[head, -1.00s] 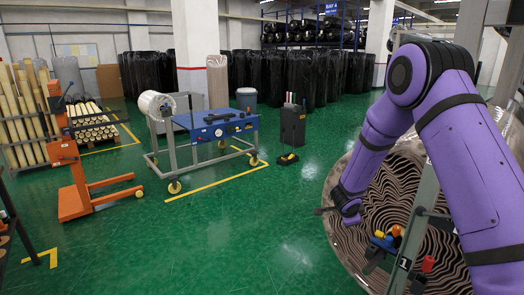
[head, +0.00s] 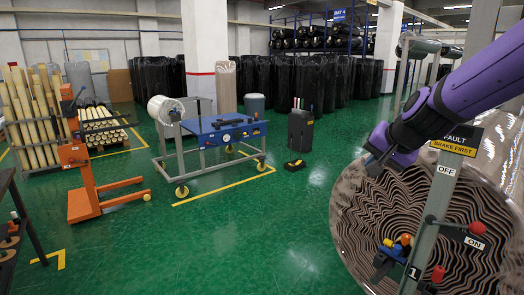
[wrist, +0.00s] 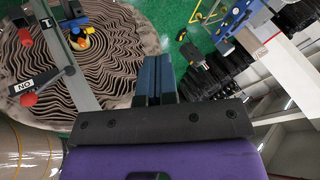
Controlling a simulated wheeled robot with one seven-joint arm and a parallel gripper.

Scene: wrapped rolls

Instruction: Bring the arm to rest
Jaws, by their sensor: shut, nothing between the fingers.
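My purple arm reaches in from the upper right of the head view. My gripper (head: 375,168) is at its lower left end, in front of the upper left edge of a large wrapped roll (head: 345,215). In the wrist view my gripper's dark blue fingers (wrist: 153,75) are together, with nothing between them. The roll's wavy end face (wrist: 120,45) shows behind and left of the fingers. I see no contact between the gripper and the roll, though the exact gap is hard to tell.
A grey post (head: 429,215) with OFF and ON labels, red knobs and a "FAULT BRAKE FIRST" sign (head: 457,140) stands close by the arm. A blue-topped cart (head: 225,132) and an orange lifter (head: 84,180) stand left. Green floor (head: 240,240) between is clear.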

